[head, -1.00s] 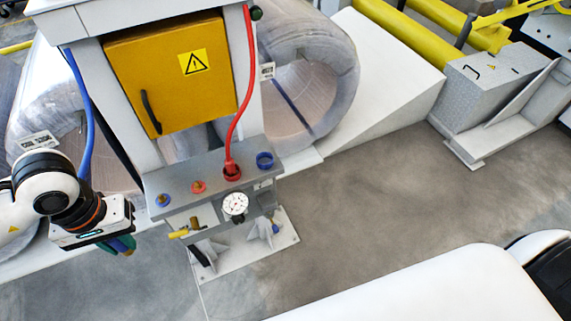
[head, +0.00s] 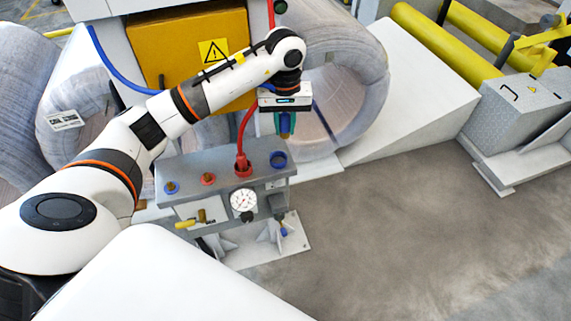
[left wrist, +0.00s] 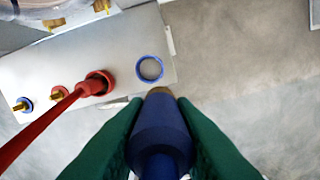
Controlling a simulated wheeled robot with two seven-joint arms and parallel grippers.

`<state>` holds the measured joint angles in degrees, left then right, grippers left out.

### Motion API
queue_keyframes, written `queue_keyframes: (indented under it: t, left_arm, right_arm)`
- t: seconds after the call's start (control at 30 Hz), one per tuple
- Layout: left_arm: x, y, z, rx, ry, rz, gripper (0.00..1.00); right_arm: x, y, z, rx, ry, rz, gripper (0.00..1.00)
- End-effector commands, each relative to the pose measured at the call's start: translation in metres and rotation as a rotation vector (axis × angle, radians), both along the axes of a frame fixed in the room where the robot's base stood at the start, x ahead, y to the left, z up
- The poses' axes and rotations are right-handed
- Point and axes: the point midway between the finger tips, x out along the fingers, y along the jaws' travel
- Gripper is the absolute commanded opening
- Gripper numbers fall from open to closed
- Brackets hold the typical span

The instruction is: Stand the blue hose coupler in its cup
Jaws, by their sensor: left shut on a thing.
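My left gripper (head: 285,128) reaches over the grey shelf and is shut on the blue hose coupler. In the left wrist view the coupler (left wrist: 160,128) sits between the green fingertips, its brass-coloured end pointing toward the shelf. The blue cup (head: 279,159) is an empty ring at the right end of the shelf. In the left wrist view the cup (left wrist: 150,69) lies just beyond the coupler's end, and the coupler is apart from it. In the head view the coupler hangs above and slightly right of the cup. My right gripper is not in view.
A red coupler with its red hose (head: 243,161) stands in a red cup left of the blue cup. Small red (head: 208,179) and blue (head: 171,187) fittings sit further left. A gauge (head: 243,201) and yellow-handled valve (head: 187,224) are on the shelf's front. A yellow cabinet (head: 180,60) rises behind.

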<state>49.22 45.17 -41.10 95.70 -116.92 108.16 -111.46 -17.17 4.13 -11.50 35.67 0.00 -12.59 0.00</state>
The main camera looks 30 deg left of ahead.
Motion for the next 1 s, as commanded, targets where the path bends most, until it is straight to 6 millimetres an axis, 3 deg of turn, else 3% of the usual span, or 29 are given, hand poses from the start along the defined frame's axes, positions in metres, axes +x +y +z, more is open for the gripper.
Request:
queue_keyframes:
  t: [0.1,0.2,0.4,0.8,1.0]
  left_arm:
    - [0.006,0.020,-0.014,-0.001,0.002,0.086,0.00]
    - [0.007,0.025,-0.028,-0.001,0.005,0.107,0.00]
    - [0.007,0.025,-0.063,0.000,0.003,0.108,0.00]
    - [0.007,0.025,-0.106,-0.001,0.002,0.107,0.00]
    - [0.008,0.025,-0.112,0.001,-0.003,0.105,0.00]
  right_arm:
    - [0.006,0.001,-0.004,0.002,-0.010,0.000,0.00]
    - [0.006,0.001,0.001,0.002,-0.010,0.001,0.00]
    - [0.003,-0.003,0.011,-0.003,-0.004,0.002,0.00]
    - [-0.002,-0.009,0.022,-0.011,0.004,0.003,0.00]
    - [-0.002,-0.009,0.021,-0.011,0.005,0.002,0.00]
